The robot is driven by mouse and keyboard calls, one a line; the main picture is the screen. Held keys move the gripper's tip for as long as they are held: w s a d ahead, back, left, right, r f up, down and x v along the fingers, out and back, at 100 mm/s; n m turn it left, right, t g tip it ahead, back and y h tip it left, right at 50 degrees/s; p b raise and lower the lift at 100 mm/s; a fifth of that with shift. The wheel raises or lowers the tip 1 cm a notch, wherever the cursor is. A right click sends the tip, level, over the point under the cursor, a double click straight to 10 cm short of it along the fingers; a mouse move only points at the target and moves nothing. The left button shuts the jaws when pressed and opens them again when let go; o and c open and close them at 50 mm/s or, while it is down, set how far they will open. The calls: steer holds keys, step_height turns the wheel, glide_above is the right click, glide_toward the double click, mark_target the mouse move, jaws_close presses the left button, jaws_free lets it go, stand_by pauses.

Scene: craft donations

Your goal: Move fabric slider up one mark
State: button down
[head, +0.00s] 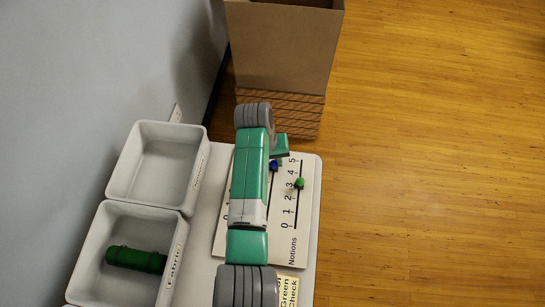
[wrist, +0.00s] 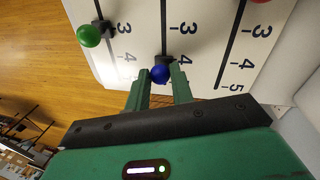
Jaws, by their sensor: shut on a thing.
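A white slider board (head: 283,222) lies on the table, with numbered scales and dark slots. In the wrist view, my gripper (wrist: 160,82) is shut on the blue knob (wrist: 161,73) of the middle slider, which stands at about its 4 mark. The blue knob also shows beside my arm in the head view (head: 274,166). The green knob (head: 299,183) is at about 3 on the Notions scale; it also shows in the wrist view (wrist: 89,36). A red knob is only just visible at the top edge of the wrist view. My arm hides the labels of the other scales.
Two grey bins stand left of the board: an empty upper one (head: 207,160) and a lower one (head: 178,262) holding a green roll (head: 136,259). A cardboard box (head: 284,48) stands beyond the table. A "Green Check" card (head: 289,289) lies at the near end.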

steer(key=shift+w, duration=0.15)
steer(key=shift+s, duration=0.3)
steer(key=c, duration=1.2)
jaws_free()
steer(key=shift+s, duration=0.1)
steer(key=shift+c, duration=0.2)
step_height(320, 180, up, 8)
steer(key=a+p, duration=0.1)
steer(key=p, duration=0.1)
steer(key=shift+a+f+p, duration=0.2)
steer(key=shift+a+p, duration=0.1)
